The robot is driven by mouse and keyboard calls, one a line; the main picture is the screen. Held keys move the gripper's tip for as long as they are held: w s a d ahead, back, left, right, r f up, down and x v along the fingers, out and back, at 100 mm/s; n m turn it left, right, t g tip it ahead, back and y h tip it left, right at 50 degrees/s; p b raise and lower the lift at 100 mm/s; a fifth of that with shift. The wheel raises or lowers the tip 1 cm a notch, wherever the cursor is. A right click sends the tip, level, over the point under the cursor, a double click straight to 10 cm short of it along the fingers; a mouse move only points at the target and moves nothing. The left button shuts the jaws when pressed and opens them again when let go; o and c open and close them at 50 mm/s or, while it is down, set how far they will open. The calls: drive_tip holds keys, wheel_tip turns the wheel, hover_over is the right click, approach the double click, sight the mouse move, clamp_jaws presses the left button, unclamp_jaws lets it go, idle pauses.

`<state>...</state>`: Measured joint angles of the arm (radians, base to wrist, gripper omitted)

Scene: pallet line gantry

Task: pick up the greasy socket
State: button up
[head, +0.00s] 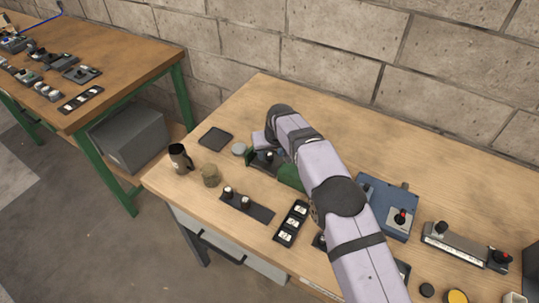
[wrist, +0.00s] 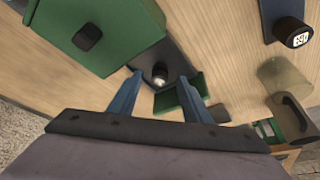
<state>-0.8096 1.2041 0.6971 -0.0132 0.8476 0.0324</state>
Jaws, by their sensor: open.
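A small dark round piece with a pale, shiny end, seemingly the greasy socket (wrist: 160,74), stands on a dark plate (wrist: 176,60) in the wrist view. My gripper (wrist: 160,82) is open, its two blue fingers on either side of the socket with visible gaps. I cannot tell whether the fingertips are level with it. In the head view the arm covers much of this spot, and a small dark piece (head: 268,156) shows beside the wrist.
A green box (wrist: 95,35) with a black knob is close by the left finger, and a green block (wrist: 182,101) lies near the right one. A mug (head: 180,158), a clear jar (head: 210,176) and a dark knobbed strip (head: 247,207) stand nearby. Bare wood lies at the table's back right.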

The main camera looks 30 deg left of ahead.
sight(270, 156)
drive_tip(key=shift+x, duration=1.2)
clamp_jaws()
drive_tip(key=shift+r, duration=0.1)
wheel_tip(270, 156, up, 8)
drive_tip(key=shift+r+b, duration=0.1)
drive_tip(key=shift+b, duration=0.5)
drive_tip(key=shift+r+p, duration=0.3)
drive_tip(key=shift+r, duration=0.55)
drive_tip(key=shift+d, duration=0.1)
